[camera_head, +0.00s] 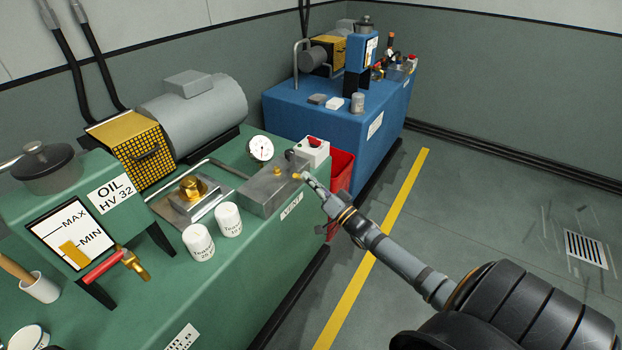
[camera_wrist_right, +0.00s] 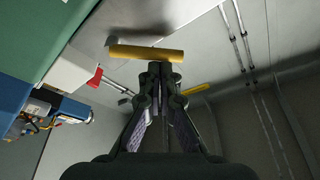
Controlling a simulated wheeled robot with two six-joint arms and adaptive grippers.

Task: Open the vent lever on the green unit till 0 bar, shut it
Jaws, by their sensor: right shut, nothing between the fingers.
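The green unit (camera_head: 250,290) fills the left of the head view. A grey metal block (camera_head: 262,196) with a VENT label (camera_head: 291,207) sits at its front right edge. A round white gauge (camera_head: 260,148) stands behind the block; its reading is too small to tell. My right gripper (camera_head: 308,181) is at the block's right end. In the right wrist view, a brass-coloured bar, apparently the vent lever (camera_wrist_right: 145,53), lies crosswise just beyond the shut, empty tips of my right gripper (camera_wrist_right: 160,68). I cannot tell whether they touch it. My left gripper is not in view.
A red bin (camera_head: 341,170) and the blue unit (camera_head: 300,110) are behind.

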